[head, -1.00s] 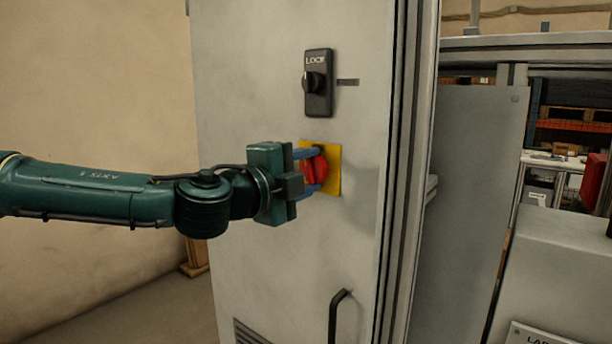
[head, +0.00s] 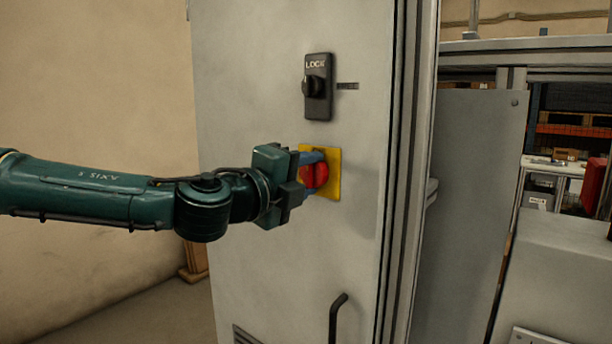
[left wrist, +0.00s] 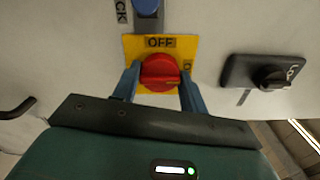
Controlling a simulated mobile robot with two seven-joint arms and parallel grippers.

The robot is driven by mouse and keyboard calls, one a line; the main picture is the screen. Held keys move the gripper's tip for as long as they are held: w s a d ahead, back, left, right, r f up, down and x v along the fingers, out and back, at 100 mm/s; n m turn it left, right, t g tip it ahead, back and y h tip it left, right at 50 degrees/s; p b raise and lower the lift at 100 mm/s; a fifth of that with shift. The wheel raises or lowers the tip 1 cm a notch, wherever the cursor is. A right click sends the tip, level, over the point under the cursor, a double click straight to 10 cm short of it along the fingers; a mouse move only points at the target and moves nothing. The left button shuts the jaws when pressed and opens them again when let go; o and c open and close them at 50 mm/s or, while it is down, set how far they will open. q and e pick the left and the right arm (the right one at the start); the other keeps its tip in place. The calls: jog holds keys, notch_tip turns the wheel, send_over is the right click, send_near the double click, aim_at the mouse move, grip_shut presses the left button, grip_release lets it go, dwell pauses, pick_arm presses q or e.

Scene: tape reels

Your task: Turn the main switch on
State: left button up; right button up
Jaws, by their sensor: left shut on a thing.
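The main switch is a red rotary knob (head: 318,176) on a yellow square plate (head: 334,158) on the grey cabinet door. My left gripper (head: 314,173) is shut on the red knob, with one finger on each side of it. In the left wrist view the red knob (left wrist: 160,72) sits between the two blue-grey fingers (left wrist: 160,88). The plate (left wrist: 131,46) reads OFF at its top there. A second label at its right is partly hidden by a finger. My right gripper is in neither view.
A black lock plate with a knob (head: 317,88) is above the switch. A black door handle (head: 335,315) is below it. In the left wrist view, a blue round part (left wrist: 146,6) shows beyond the plate. A grey panel (head: 470,200) stands right of the cabinet.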

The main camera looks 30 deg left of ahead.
pick_arm(q)
jog(key=o, duration=1)
jog(key=shift+s, duration=0.1)
jog(key=shift+s+a+r, duration=0.1)
jog(key=shift+s, duration=0.6)
jog(key=s, duration=0.3)
jog(key=shift+s+a, duration=0.1)
jog(key=b, duration=0.7)
send_near(307, 174)
jog(key=s, duration=0.3)
jog(key=shift+s, duration=0.25)
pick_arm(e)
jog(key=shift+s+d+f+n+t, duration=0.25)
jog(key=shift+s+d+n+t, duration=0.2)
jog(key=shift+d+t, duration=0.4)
